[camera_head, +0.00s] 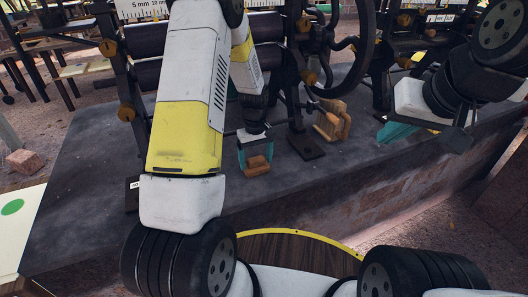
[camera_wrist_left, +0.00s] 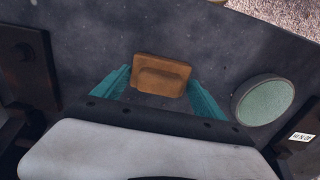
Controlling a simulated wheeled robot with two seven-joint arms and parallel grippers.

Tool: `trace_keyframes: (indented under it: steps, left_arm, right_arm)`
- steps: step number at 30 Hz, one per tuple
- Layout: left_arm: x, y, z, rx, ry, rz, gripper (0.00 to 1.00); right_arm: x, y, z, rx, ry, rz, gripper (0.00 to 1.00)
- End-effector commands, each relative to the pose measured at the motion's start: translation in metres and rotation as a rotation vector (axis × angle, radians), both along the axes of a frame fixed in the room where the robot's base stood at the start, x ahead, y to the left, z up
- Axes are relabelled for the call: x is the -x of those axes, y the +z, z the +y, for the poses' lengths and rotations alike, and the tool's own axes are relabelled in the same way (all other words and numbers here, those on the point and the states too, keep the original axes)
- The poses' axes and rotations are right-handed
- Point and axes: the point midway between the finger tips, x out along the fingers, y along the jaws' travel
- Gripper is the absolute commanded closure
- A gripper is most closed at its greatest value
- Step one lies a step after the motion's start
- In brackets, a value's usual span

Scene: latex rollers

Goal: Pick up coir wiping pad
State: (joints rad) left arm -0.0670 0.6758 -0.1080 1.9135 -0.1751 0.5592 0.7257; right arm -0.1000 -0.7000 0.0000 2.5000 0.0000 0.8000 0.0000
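The coir wiping pad (camera_head: 257,165), a small brown block with a raised grip on a flat base, lies on the dark stone top. My left gripper (camera_head: 255,152) is directly over it, pointing down, with its teal fingers apart. In the left wrist view the pad (camera_wrist_left: 162,75) shows between the two open fingertips, with small gaps at its sides. I cannot tell whether the fingers reach down around it. My right gripper (camera_head: 400,131) hangs at the right above the stone; its teal fingers are partly hidden by the wrist, so its opening is unclear.
Another wooden object (camera_head: 333,120) stands to the right of the pad beside the dark roller machine (camera_head: 325,55). A round green-topped item (camera_wrist_left: 264,100) stands right of the fingers in the left wrist view. The stone top (camera_head: 90,205) is clear at left.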

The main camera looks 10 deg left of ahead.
Motion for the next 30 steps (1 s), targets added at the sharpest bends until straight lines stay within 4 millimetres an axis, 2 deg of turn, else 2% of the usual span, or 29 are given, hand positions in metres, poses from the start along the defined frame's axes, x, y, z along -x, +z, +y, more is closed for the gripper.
trace_keyframes:
  steps: [1,6,19,23,27,30]
  left_arm:
    - [0.000,0.000,0.000,0.000,0.000,0.000,0.51]
    - [0.000,0.000,0.000,0.000,0.000,0.000,0.83]
    - [0.000,0.005,0.000,-0.001,0.000,0.001,0.83]
    - [0.000,0.017,0.000,0.000,0.000,-0.001,0.83]
    - [-0.001,0.037,0.000,-0.001,0.000,-0.004,0.83]
    - [0.020,0.038,-0.006,0.000,-0.004,0.001,0.83]
  right_arm:
    - [0.000,0.000,0.000,0.000,0.000,0.000,1.00]
    - [0.000,0.000,0.000,0.000,0.000,0.000,1.00]
    - [0.000,0.000,0.000,0.000,0.000,0.000,1.00]
    - [0.000,0.000,0.000,0.000,0.000,0.000,1.00]
    - [0.000,0.000,0.000,0.000,0.000,0.000,1.00]
    - [0.000,0.000,0.000,0.000,0.000,0.000,1.00]
